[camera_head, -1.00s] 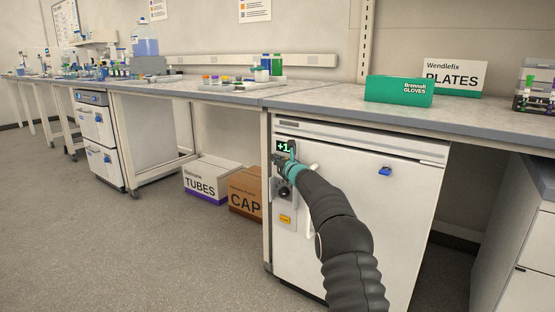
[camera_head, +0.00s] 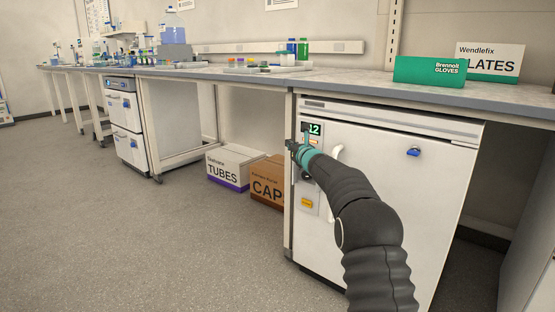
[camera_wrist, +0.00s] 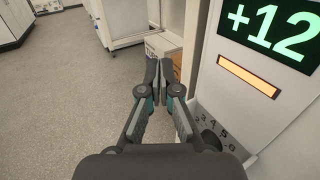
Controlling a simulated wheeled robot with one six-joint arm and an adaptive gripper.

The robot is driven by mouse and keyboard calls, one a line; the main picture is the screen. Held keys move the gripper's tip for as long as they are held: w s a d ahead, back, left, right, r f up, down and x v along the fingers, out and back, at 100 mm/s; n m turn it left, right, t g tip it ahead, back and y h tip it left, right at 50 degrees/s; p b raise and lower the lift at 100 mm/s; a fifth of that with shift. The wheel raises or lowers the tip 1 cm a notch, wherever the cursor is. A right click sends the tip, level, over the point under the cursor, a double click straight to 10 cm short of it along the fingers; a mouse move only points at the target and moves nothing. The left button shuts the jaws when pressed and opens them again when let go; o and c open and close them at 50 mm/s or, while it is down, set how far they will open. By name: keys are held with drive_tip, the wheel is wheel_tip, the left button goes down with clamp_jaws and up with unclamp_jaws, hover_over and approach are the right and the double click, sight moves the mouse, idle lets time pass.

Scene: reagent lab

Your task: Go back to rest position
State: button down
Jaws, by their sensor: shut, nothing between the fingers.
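My gripper (camera_head: 292,146) is in front of the left edge of the white under-bench unit (camera_head: 385,205), beside its control panel. In the wrist view my gripper (camera_wrist: 159,72) has its two fingers together with nothing between them, pointing toward the floor and boxes beyond the unit. A dark knob (camera_wrist: 211,140) beside printed numbers is partly hidden behind my gripper in the wrist view.
A TUBES box (camera_head: 228,168) and a CAP box (camera_head: 268,188) stand on the floor left of the unit. A green gloves box (camera_head: 428,71) and a plates box (camera_head: 490,60) stand on the bench (camera_head: 400,92). The floor at left is clear.

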drive_tip(key=s+a+f+n+g+y, duration=0.3)
drive_tip(key=s+a+f+n+g, duration=0.1)
drive_tip(key=s+a+f+n, duration=0.55)
drive_tip(key=s+n+g+p, duration=0.1)
drive_tip(key=s+n+g, duration=0.5)
drive_tip(key=s+n, duration=0.9)
drive_tip(key=s+d+r+n+g+h+p, duration=0.1)
drive_tip(key=s+d+n+h+p, duration=0.15)
drive_tip(key=s+d, duration=0.65)
drive_tip(key=s+d+n+g+h+p, duration=0.1)
drive_tip(key=s+d+n+g+h, duration=0.15)
drive_tip(key=s, duration=1.25)
drive_tip(key=s+d+r+n+h+p, duration=0.1)
drive_tip(key=s+d+n+h+p, duration=0.3)
drive_tip(key=s, duration=0.8)
drive_tip(key=s+d+r+m+t+p, duration=0.1)
drive_tip(key=s+d+r+t, duration=0.1)
drive_tip(key=s+d+r, duration=0.3)
drive_tip(key=shift+s+d+r+m, duration=0.15)
drive_tip(key=shift+s+r+m, duration=0.2)
drive_tip(key=shift+s+r, duration=0.7)
